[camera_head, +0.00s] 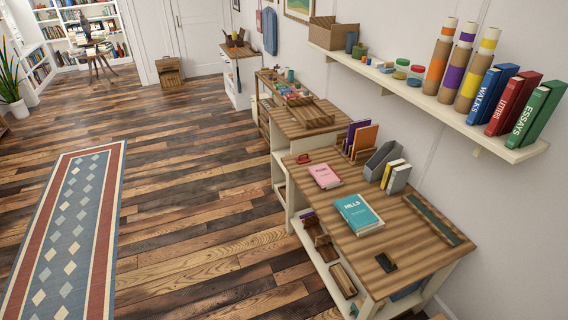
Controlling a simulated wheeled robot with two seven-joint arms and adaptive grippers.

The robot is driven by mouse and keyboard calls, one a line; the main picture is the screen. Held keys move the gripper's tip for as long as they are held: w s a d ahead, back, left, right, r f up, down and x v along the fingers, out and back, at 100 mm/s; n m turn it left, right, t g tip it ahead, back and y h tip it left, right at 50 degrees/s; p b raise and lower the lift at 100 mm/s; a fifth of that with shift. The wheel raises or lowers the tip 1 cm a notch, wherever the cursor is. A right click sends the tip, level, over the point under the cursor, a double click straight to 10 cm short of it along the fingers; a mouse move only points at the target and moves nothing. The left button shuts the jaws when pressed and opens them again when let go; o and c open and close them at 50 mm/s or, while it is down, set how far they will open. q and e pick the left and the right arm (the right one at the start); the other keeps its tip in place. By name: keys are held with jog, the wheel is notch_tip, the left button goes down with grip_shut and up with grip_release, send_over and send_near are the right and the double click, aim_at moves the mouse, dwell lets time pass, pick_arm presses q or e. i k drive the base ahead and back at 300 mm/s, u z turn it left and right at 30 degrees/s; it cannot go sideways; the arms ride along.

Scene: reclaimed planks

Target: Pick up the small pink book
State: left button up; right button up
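The small pink book (325,176) lies flat on the wooden top of the near desk (400,253), toward its far left part. Its cover faces up, with small dark lettering that I cannot read. Nothing rests on it and it stands clear of the things around it. Neither of my grippers shows in the head view.
A teal book (358,214) lies nearer on the desk. A red object (303,159) sits just beyond the pink book. Upright books (395,176) and a grey holder (382,160) stand to its right. A wall shelf (430,101) overhangs the back. The plank floor (190,210) at left is open.

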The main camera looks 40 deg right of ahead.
aim_at(322, 174)
jog(key=z, duration=0.1)
jog(key=i, duration=1.05)
jog(key=z, duration=0.4)
